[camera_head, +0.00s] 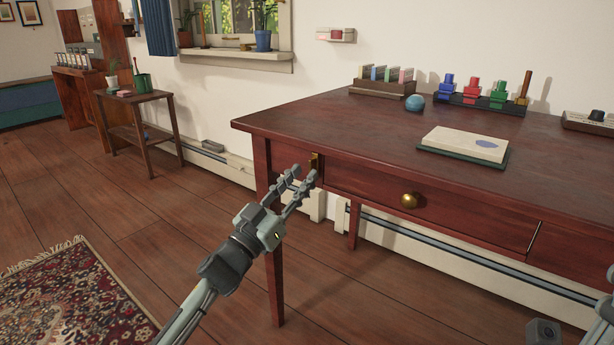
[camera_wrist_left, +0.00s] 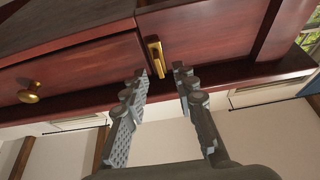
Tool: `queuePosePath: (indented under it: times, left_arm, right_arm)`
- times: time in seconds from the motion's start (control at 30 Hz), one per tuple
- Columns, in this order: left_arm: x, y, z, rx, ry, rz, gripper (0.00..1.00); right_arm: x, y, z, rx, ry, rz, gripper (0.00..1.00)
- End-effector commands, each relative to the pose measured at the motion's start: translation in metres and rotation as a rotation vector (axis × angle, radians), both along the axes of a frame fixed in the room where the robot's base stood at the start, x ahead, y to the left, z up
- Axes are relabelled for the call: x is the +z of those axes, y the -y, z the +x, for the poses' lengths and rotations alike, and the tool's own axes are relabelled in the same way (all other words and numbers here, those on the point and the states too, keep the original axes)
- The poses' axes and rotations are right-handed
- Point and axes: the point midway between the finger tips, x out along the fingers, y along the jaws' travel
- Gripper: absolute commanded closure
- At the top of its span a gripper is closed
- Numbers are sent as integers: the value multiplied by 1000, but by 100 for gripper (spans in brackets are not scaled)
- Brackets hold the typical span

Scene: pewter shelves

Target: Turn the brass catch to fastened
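The brass catch (camera_head: 314,161) sits on the front of the dark red desk (camera_head: 283,162), near its left corner beside the drawer (camera_head: 440,208). In the left wrist view the catch (camera_wrist_left: 155,56) is a small brass bar on a plate, lying between and just beyond the fingertips. My left gripper (camera_head: 304,176) is open in front of it; in the left wrist view the two fingers (camera_wrist_left: 160,76) are apart with nothing held. I cannot tell whether a fingertip touches the catch. Part of my right arm (camera_head: 570,326) shows at the lower right; its fingertips are not in view.
A brass knob (camera_head: 409,200) is on the drawer front. A patterned rug (camera_head: 70,300) lies on the floor at left.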

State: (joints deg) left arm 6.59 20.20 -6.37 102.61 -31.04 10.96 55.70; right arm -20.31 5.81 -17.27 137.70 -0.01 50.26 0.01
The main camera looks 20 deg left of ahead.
Motion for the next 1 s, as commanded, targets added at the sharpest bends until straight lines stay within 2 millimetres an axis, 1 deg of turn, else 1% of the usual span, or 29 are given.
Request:
queuePosePath:
  times: [0.03,0.1,0.2,0.47,0.7,1.0]
  left_arm:
    - [3,2,6,0,1,-1,72]
    - [5,4,12,0,0,0,72]
    - [7,6,16,0,0,0,72]
    - [7,6,17,1,-1,-1,72]
    - [7,6,17,1,-1,-1,100]
    - [7,6,17,1,0,2,100]
  right_arm:
    - [-1,1,-1,-1,8,2,100]
    - [-1,1,-3,-1,17,4,100]
    - [-1,2,-4,-2,23,6,100]
    - [0,1,-4,-2,24,6,100]
    - [0,2,-4,-2,24,6,100]
    - [0,2,-4,-2,23,6,100]
